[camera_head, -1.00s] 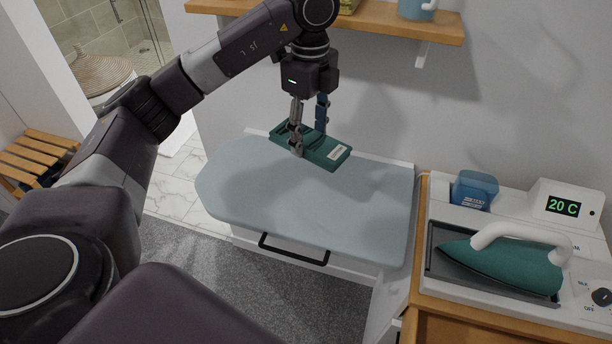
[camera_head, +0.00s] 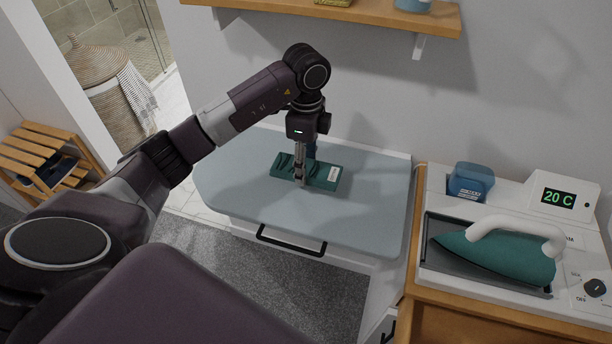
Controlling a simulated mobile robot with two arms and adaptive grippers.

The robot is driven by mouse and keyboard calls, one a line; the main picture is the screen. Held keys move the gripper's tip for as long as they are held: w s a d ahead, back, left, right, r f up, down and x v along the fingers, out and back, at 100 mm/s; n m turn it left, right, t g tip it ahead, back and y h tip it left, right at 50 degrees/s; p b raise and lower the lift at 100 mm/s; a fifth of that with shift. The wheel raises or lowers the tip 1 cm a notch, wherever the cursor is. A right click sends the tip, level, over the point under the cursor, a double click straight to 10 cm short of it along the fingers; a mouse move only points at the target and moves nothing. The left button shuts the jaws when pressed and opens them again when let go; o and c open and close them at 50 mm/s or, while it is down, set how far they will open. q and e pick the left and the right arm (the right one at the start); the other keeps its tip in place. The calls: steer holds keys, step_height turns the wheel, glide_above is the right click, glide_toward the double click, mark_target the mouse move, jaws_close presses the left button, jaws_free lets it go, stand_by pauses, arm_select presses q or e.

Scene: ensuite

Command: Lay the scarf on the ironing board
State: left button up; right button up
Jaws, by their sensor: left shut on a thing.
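The scarf (camera_head: 325,177) is a folded dark green rectangle with a small white label at its right end. It is at the middle of the light blue-grey ironing board (camera_head: 240,190), and looks to be lying on or just over the surface; I cannot tell which. My left gripper (camera_head: 300,178) points down and is shut on the scarf near its left half. The gripper hides part of the scarf. My right gripper is not in view.
A teal iron (camera_head: 497,257) rests on a white station right of the board, beside a blue container (camera_head: 470,182) and a 20 C display (camera_head: 557,198). A wooden shelf (camera_head: 380,14) hangs above. A wicker basket (camera_head: 108,85) and slatted rack (camera_head: 45,155) stand left.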

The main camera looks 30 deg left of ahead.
mark_target(306, 189)
arm_select(q)
step_height(306, 189, down, 5)
steer(key=shift+r+p, duration=0.1)
steer(key=shift+p, duration=0.45)
steer(key=shift+f, duration=0.35)
steer(key=shift+f, duration=0.15)
steer(key=o, duration=1.2)
